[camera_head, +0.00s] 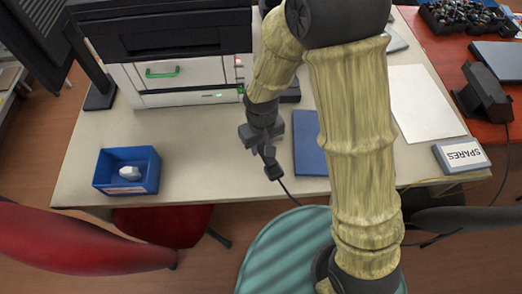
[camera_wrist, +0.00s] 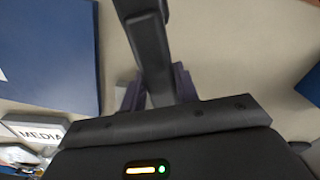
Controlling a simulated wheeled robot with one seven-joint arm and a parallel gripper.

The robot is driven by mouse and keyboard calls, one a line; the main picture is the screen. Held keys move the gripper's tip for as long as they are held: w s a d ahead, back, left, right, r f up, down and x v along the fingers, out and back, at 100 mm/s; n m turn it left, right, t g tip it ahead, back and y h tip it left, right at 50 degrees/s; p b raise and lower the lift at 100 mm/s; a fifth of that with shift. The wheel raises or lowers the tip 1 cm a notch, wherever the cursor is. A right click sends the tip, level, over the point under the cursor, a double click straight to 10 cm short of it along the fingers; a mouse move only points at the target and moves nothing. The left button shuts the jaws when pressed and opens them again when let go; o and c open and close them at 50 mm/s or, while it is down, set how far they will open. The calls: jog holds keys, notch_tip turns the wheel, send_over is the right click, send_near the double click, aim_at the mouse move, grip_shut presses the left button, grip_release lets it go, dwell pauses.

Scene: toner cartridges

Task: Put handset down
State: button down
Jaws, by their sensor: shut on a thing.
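The handset (camera_head: 272,168) is a dark, slim piece with a cord at its lower end. My gripper (camera_head: 263,138) is shut on it above the front part of the desk, left of the blue folder. In the wrist view the handset (camera_wrist: 150,45) runs up from between the two fingers (camera_wrist: 157,92). The dark phone base (camera_head: 485,92) stands on the red table at the right. The cord hangs from the handset past the desk's front edge and loops right. I cannot tell the exact gap between handset and desk.
The pale desk (camera_head: 225,165) has free room between the blue bin (camera_head: 128,188) and the blue folder (camera_head: 312,158). A printer (camera_head: 185,75) stands behind. White paper (camera_head: 422,105) and a SPARES box (camera_head: 460,155) lie right. A MEDIA box (camera_wrist: 35,130) shows in the wrist view.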

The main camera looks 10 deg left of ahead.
notch_tip(320, 180, up, 4)
jog(key=shift+r, duration=0.25)
dwell(0.5)
jog(key=shift+w+d+r+p, duration=0.1)
jog(key=shift+w+r+p, duration=0.05)
jog(key=shift+p, duration=0.3)
jog(key=w+d+r+m+p, duration=0.3)
jog(key=w+d+p, duration=0.3)
jog(key=d+p, duration=0.5)
jog(key=w+d+r+m+p, duration=0.4)
jog(key=w+d+p, duration=0.2)
jog(key=d+p, duration=0.5)
jog(key=p, duration=0.3)
jog(key=shift+w+r, duration=0.15)
jog(key=shift+w, duration=0.15)
